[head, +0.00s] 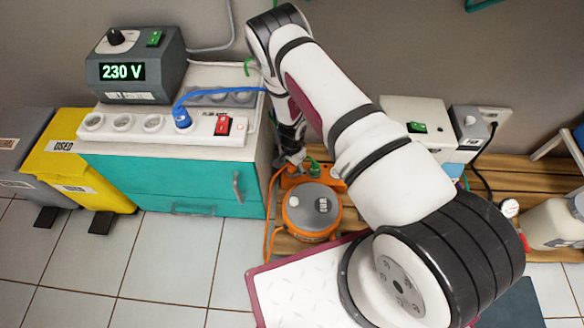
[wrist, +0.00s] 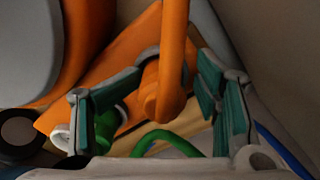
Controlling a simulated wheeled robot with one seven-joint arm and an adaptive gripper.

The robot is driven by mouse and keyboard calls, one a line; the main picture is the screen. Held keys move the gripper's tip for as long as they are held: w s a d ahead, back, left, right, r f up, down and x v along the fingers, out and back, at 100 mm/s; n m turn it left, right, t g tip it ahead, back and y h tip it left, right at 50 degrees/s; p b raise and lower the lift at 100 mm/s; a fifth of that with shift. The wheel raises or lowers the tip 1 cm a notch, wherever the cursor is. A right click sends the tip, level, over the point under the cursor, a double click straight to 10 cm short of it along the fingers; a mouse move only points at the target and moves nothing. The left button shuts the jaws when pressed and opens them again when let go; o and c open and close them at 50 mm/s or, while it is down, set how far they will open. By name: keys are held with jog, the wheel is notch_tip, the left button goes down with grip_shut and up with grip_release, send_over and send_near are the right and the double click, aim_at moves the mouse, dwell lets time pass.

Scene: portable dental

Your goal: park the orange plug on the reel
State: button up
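The reel (head: 311,212) is an orange drum with a grey top, on wooden slats. An orange plate (head: 296,176) with a green plug (head: 315,168) is at its back. In the wrist view, the orange plug (wrist: 165,88), with a thick orange cable rising from it, is at the orange plate (wrist: 62,118); whether it is fully seated cannot be told. My gripper (wrist: 178,62) is open, its teal-padded fingers on either side of the plug, with a gap on the right. The green plug (wrist: 106,124) is beside the left finger.
A teal cabinet (head: 170,184) with a white socket strip (head: 137,126) and a blue plug (head: 181,116) stands left of the reel. A white box (head: 410,112) stands behind, right of my arm. The slats (head: 475,177) are partly bare; a jug (head: 552,225) is far right.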

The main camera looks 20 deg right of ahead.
jog(key=shift+s, duration=0.1)
notch_tip(320, 180, up, 8)
jog(key=shift+f, duration=0.25)
dwell(0.4)
